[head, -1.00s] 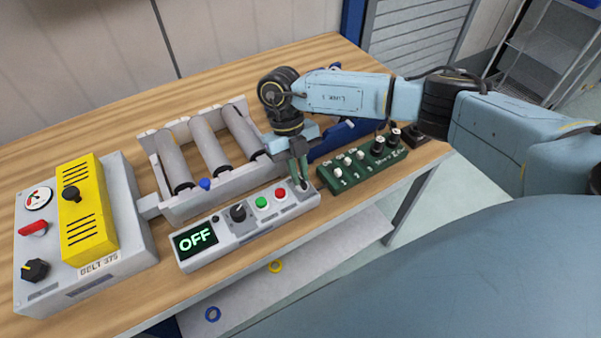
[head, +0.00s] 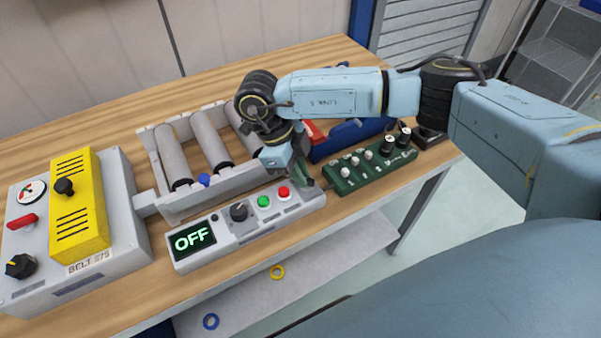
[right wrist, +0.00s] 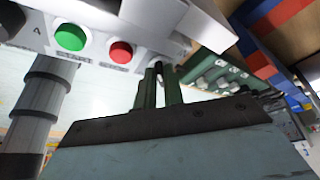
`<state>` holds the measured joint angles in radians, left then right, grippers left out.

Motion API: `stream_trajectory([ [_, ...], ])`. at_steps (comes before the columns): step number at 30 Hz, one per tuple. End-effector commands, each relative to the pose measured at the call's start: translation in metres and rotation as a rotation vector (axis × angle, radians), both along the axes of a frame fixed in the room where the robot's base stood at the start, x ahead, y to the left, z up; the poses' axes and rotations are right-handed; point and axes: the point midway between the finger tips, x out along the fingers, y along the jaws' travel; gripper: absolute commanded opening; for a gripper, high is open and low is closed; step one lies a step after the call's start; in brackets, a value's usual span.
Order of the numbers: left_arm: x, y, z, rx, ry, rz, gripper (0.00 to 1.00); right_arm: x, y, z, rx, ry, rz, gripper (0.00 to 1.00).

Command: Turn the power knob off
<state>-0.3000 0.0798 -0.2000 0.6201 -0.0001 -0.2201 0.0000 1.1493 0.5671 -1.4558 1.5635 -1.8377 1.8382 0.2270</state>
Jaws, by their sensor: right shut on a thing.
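The grey control panel (head: 252,234) lies along the table's front edge, and its display (head: 193,239) reads OFF in green. It carries a black dial (head: 239,211), a green button (head: 263,201) and a red button (head: 284,193). My right gripper (head: 305,183) reaches down to the panel's right end, right of the red button. In the right wrist view its green fingers (right wrist: 158,82) are shut on a small knob at that end, mostly hidden between the fingertips. Which knob is the power knob cannot be read. My left gripper is not in view.
A green box with several knobs (head: 370,172) stands just right of the panel. A roller conveyor (head: 215,180) is behind it. A grey box with a yellow cover (head: 80,205) stands at the left.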

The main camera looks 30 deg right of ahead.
Motion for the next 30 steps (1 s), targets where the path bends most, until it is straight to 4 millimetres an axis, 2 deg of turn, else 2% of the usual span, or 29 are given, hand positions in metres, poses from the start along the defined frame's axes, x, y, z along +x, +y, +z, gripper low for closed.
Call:
stream_trajectory([
  [20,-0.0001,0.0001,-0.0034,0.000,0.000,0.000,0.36,-0.0004,0.0007,0.0003,0.001,-0.002,0.061,0.00],
  [21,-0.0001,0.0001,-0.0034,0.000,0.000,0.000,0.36,-0.0004,0.0007,0.0003,0.002,-0.001,0.061,0.14],
  [25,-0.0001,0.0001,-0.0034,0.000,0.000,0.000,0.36,-0.0004,0.0007,0.0002,0.001,-0.002,0.060,0.31],
  [30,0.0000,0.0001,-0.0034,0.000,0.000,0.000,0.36,-0.0004,0.0007,0.0001,0.001,-0.001,0.060,0.32],
])
